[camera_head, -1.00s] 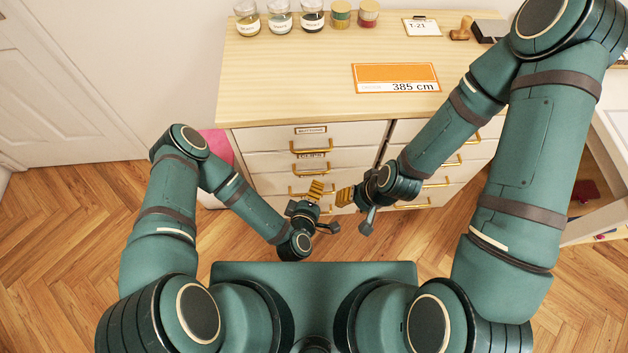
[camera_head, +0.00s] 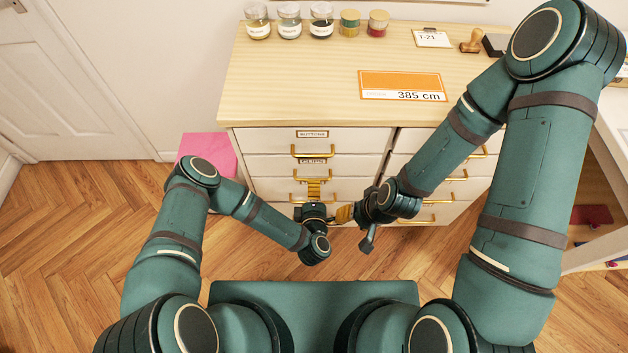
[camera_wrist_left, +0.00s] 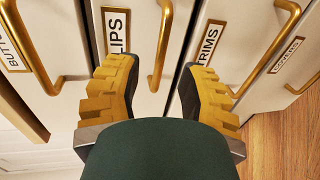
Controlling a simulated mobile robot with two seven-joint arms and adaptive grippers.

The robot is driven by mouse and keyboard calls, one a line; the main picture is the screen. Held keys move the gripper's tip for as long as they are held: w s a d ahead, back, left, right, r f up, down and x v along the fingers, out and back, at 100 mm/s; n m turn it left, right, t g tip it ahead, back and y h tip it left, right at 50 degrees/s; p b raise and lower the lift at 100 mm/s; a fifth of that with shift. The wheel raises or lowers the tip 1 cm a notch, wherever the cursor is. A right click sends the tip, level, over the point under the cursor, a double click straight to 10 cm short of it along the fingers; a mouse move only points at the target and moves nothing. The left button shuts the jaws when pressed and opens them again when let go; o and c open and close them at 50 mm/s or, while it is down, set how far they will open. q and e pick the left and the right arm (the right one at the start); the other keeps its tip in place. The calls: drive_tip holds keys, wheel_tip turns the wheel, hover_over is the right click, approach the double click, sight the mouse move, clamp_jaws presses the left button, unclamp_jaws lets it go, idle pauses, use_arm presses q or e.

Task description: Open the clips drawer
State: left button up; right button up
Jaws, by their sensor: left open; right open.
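The clips drawer (camera_head: 266,164) is the second one down in the left column of the wooden-topped cabinet, and it looks shut. Its label (camera_head: 312,161) is partly covered by the handle above. In the left wrist view the label (camera_wrist_left: 117,31) reads "LIPS", and its gold handle (camera_wrist_left: 163,45) stands between my fingers, near the upper finger ends. My left gripper (camera_head: 313,184) is in front of this handle, open, with one finger to each side. I cannot tell whether the fingers touch it. My right gripper (camera_head: 345,213) is open and empty, right of the left one and lower.
The buttons drawer handle (camera_wrist_left: 42,60) and the trims drawer handle (camera_wrist_left: 262,55) lie close on either side of my left gripper. Jars, spools and an orange card (camera_head: 402,85) are on the cabinet top. A pink box (camera_head: 207,146) stands left of the cabinet.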

use_arm(q)
drive_tip(key=shift+b+x, duration=0.4)
drive_tip(key=shift+x, duration=1.95)
clamp_jaws()
